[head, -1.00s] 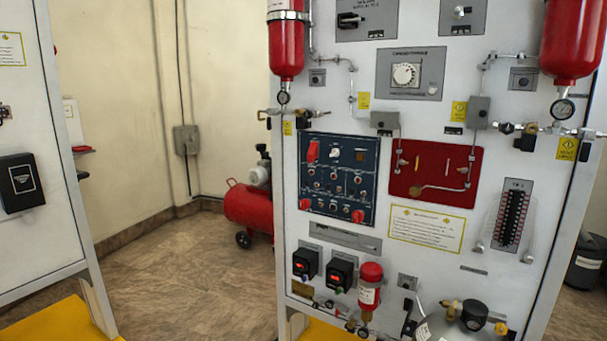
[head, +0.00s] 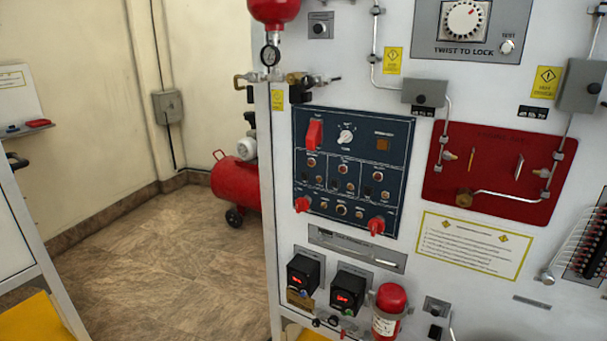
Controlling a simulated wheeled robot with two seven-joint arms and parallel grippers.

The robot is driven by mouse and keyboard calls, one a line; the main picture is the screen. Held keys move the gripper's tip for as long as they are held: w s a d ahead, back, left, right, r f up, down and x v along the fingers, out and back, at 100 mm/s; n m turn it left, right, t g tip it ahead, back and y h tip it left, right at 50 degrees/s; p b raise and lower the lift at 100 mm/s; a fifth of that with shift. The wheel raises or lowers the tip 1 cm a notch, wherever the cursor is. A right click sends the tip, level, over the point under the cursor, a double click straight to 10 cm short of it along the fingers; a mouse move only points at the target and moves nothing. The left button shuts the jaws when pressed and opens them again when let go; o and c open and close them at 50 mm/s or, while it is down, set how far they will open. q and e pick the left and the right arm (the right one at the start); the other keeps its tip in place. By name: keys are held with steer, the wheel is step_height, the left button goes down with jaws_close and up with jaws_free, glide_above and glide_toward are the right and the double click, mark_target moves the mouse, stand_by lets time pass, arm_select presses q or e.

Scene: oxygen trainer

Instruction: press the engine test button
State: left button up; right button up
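A dark blue control panel (head: 353,170) is on the white trainer board in the middle of the view. It carries a red switch cover (head: 314,134), a white-pointer rotary knob (head: 346,136), an amber square (head: 383,144), rows of small round buttons and red knobs. A small round white button (head: 506,47) labelled "TEST" sits at the upper right, beside a large dial (head: 465,20) marked "TWIST TO LOCK". Other labels are too small to read, so I cannot tell which one is the engine test button. Neither gripper is in view.
A red panel (head: 500,150) with pipes is right of the blue panel. Below are two black boxes with red displays (head: 350,290) and a red cylinder (head: 390,298). A red compressor (head: 235,185) stands on the floor behind. Open floor (head: 170,250) lies to the left.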

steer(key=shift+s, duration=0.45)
